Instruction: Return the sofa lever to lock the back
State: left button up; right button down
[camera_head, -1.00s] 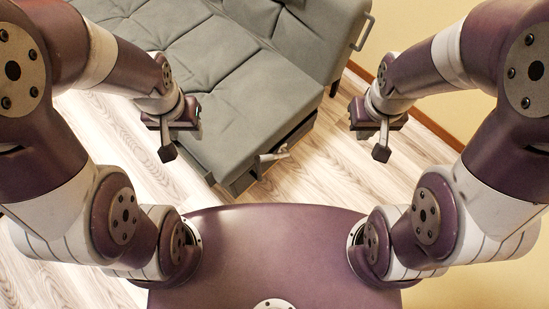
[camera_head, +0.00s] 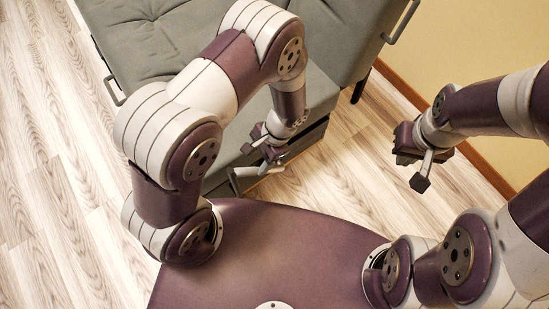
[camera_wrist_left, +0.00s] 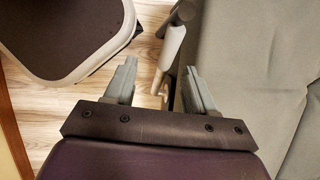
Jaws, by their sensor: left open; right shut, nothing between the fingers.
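The grey sofa (camera_head: 150,45) fills the top of the head view. Its pale lever (camera_head: 262,170) sticks out low at the sofa's near corner, just below my left gripper (camera_head: 260,148). In the left wrist view the lever (camera_wrist_left: 172,46) shows as a whitish handle beside the sofa's grey side (camera_wrist_left: 245,60). It lies between the lines of the two open fingers of my left gripper (camera_wrist_left: 159,68), nearer the right one. I cannot tell its depth between them; no grip on it shows. My right gripper (camera_head: 424,170) is shut and empty, out to the right, away from the sofa.
A metal bar handle (camera_head: 402,22) sits on the sofa's right side and another (camera_head: 113,92) on its left edge. The yellow wall (camera_head: 450,50) with its brown skirting (camera_head: 400,85) stands at the right. Wooden floor (camera_head: 345,150) is clear between sofa and wall.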

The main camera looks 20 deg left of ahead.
aim_at(248, 169)
pick_arm(q)
jog(key=shift+t, duration=0.3)
jog(key=b+x, duration=0.1)
jog(key=x, duration=0.2)
jog(key=w+b+x, duration=0.1)
jog(key=b+x, duration=0.1)
jog(key=x, duration=0.2)
jog(key=b+x, duration=0.2)
jog(key=x, duration=0.2)
jog(key=shift+w+a+f, duration=0.2)
jog(key=shift+a, duration=0.1)
pick_arm(e)
notch_tip(248, 169, down, 4)
jog(key=shift+r, duration=0.1)
jog(key=shift+s, duration=0.1)
pick_arm(q)
grip_shut()
jog(key=shift+r, duration=0.1)
